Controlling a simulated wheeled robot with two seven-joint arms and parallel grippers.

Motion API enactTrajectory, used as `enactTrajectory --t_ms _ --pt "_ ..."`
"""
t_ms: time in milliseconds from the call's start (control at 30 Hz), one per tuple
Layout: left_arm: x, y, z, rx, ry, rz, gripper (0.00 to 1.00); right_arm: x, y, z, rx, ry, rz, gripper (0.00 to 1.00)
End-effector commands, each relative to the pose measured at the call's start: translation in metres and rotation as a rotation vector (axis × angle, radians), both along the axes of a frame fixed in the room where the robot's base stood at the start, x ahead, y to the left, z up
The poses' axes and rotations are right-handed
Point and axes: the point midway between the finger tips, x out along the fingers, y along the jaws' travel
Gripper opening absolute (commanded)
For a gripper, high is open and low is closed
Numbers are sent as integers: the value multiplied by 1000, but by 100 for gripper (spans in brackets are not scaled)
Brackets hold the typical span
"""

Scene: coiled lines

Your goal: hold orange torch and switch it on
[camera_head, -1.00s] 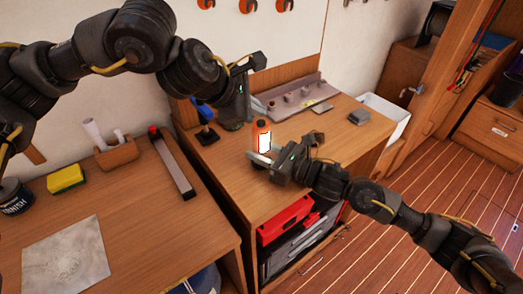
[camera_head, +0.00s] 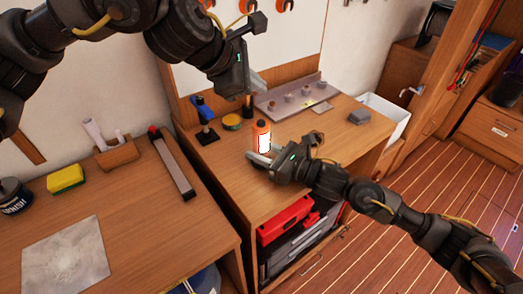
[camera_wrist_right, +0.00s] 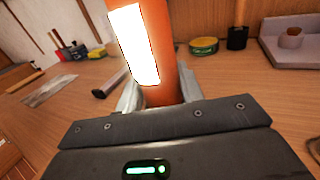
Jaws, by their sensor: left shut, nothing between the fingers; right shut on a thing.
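The orange torch (camera_head: 262,127) stands upright on the right-hand bench, with a bright white panel on its side. In the right wrist view the torch (camera_wrist_right: 167,92) rises between the fingers, its top out of frame. My right gripper (camera_head: 260,158) is shut on the torch's lower part. My left gripper (camera_head: 254,84) is shut and empty, raised above the back of the bench, up and to the left of the grey tray and apart from the torch.
A yellow-green tin (camera_head: 232,122) and a blue-topped tool (camera_head: 205,118) stand behind the torch. A grey tray (camera_head: 290,100) with small parts lies at the back. A red-ended bar (camera_head: 172,160) and a yellow sponge (camera_head: 66,179) lie on the left bench.

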Motion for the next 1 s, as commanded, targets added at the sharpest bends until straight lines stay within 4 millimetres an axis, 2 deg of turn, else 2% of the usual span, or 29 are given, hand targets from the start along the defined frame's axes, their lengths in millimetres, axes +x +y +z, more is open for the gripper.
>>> enactTrajectory --t_ms 167,200,400,733,867,1000 --pt "0 0 0 0 0 0 0 0 0 0 0 0 0 8" --pt "0 0 0 0 0 0 0 0 0 0 0 0 0 40" --pt "0 0 0 0 0 0 0 0 0 0 0 0 0 63" --pt "0 0 0 0 0 0 0 -3 -5 0 -1 1 -1 63" --pt "0 0 0 0 0 0 0 -12 -21 -1 -2 1 -2 63" --pt "0 0 0 0 0 0 0 -28 -47 -1 -3 2 -2 63"
